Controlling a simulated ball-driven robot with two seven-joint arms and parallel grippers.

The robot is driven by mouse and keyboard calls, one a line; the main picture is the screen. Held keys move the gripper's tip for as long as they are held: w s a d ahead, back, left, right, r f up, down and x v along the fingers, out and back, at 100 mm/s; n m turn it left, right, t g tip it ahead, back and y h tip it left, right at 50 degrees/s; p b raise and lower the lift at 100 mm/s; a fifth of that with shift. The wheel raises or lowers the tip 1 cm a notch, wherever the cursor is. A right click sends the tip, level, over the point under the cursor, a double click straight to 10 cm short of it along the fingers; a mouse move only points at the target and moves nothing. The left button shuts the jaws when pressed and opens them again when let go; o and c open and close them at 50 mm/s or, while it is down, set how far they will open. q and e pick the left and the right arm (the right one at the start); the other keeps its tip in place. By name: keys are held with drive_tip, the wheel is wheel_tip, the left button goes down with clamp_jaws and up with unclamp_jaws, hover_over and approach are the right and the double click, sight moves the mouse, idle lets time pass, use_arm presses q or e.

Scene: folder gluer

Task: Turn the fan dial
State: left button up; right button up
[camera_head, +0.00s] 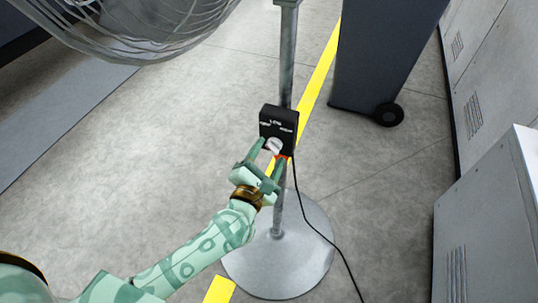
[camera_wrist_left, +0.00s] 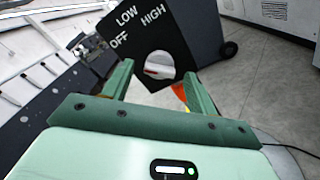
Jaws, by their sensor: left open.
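The fan dial (camera_head: 274,145) is a round, pale knob on the front of a black control box (camera_head: 290,118), mounted on the grey fan pole. In the left wrist view, the dial (camera_wrist_left: 160,63) sits below the labels OFF, LOW and HIGH on the box (camera_wrist_left: 140,45). A small red mark shows by its left part. My left gripper (camera_head: 269,154) is open. Its two green fingers are at the dial, one to either side of it in the left wrist view (camera_wrist_left: 158,74). Whether they touch it I cannot tell. My right gripper is out of view.
The fan's wire cage (camera_head: 135,30) hangs at the upper left. The pole (camera_head: 287,60) stands on a round grey base (camera_head: 290,265). A black cable (camera_head: 325,238) runs down to the floor. A dark wheeled bin (camera_head: 380,50) stands behind, and grey cabinets (camera_head: 490,210) line the right.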

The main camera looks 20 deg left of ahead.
use_arm(q)
drive_tip(key=shift+w, duration=0.25)
drive_tip(key=c, duration=1)
